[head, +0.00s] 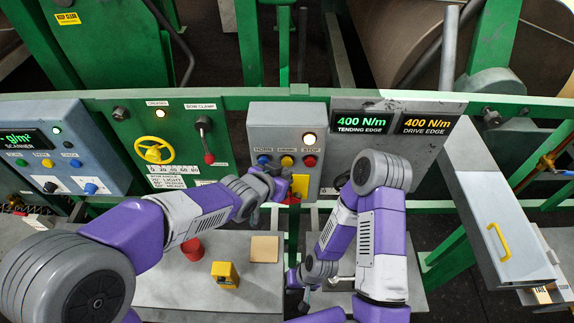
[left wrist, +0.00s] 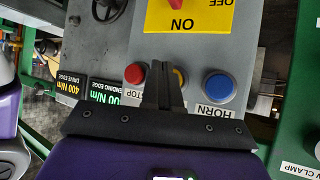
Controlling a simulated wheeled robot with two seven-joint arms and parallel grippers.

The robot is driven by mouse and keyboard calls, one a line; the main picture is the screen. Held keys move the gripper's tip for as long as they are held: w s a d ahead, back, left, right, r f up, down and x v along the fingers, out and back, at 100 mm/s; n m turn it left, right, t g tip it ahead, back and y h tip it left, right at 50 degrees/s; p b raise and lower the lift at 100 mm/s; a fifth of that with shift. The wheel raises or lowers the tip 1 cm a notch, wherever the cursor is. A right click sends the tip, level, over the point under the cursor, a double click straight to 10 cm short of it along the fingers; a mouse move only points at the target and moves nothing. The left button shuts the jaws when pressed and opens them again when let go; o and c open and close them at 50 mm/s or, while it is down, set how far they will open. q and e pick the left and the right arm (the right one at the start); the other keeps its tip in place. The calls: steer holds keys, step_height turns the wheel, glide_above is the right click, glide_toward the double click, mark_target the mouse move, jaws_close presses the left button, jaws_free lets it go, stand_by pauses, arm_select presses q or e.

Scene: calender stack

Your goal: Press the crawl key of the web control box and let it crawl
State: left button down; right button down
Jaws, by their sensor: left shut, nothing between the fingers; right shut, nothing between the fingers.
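The grey web control box (head: 262,118) carries a row of three keys: the blue horn key (head: 263,159), the yellow crawl key (head: 286,161) and the red stop key (head: 309,161). My left gripper (head: 279,171) is shut and empty, just below the crawl key. In the left wrist view its closed fingers (left wrist: 163,72) cover most of the yellow key (left wrist: 180,77), between the red and blue keys. Whether they touch it, I cannot tell. My right gripper (head: 304,306) is shut and empty, low over the bench.
A yellow on/off plate (head: 300,184) with a red switch sits below the keys. Torque displays (head: 395,123) read 400 N/m at right. The bench (head: 185,285) holds a red cylinder (head: 191,248), a yellow block (head: 225,273) and a tan pad (head: 265,249). A scanner panel (head: 60,150) stands left.

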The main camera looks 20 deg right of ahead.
arm_select(q)
steer(key=s+b, duration=0.2)
steer(key=s+a+b, duration=0.1)
steer(key=s+b, duration=0.1)
steer(key=b, duration=0.1)
steer(key=shift+s+a, duration=0.15)
steer(key=shift+s, duration=0.25)
stand_by(0.6)
